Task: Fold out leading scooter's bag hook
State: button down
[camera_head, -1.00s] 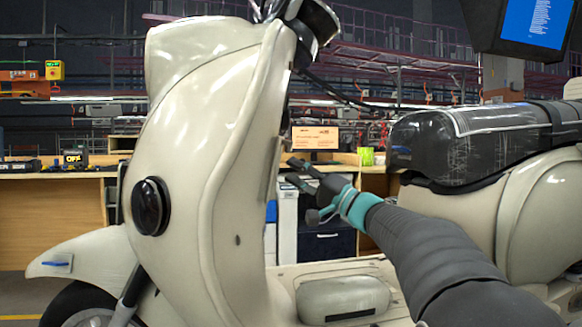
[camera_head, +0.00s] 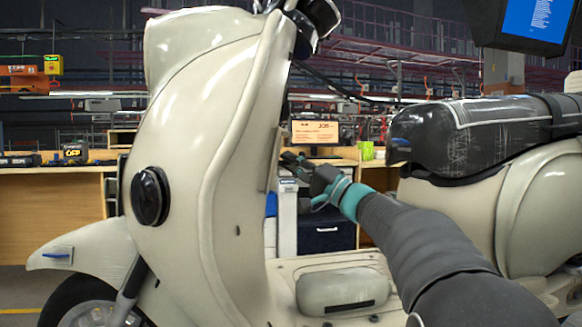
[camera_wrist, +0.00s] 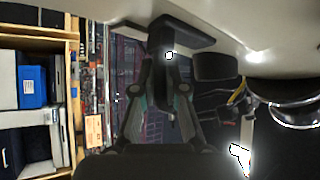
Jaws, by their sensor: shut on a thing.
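The cream scooter (camera_head: 190,130) stands across the head view with its front to the left. My gripper (camera_head: 292,160) is behind its front shield, touching or very near the inner face. In the wrist view my gripper (camera_wrist: 165,72) has its two fingers on either side of a dark part, the bag hook (camera_wrist: 168,48), and is shut on it. The hook is joined to a dark mount (camera_wrist: 188,34) under the cream panel. The hook cannot be made out in the head view, and its lower part is partly hidden between the fingers.
The black seat (camera_head: 470,130) is to the right above my forearm. The footboard (camera_head: 290,268) with a raised cream hump (camera_head: 338,287) lies below. A workbench (camera_head: 50,170) and a monitor (camera_head: 315,132) stand behind. A dark rounded block (camera_wrist: 215,67) is beside the hook.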

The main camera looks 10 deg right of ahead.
jog(key=shift+f+m+t+b, duration=0.3)
jog(key=shift+m+b, duration=0.1)
jog(key=shift+b, duration=0.45)
jog(key=shift+r+m+t, duration=0.15)
jog(key=shift+m+t, duration=0.15)
jog(key=c, duration=1.2)
grip_release()
jog(key=v, duration=1.2)
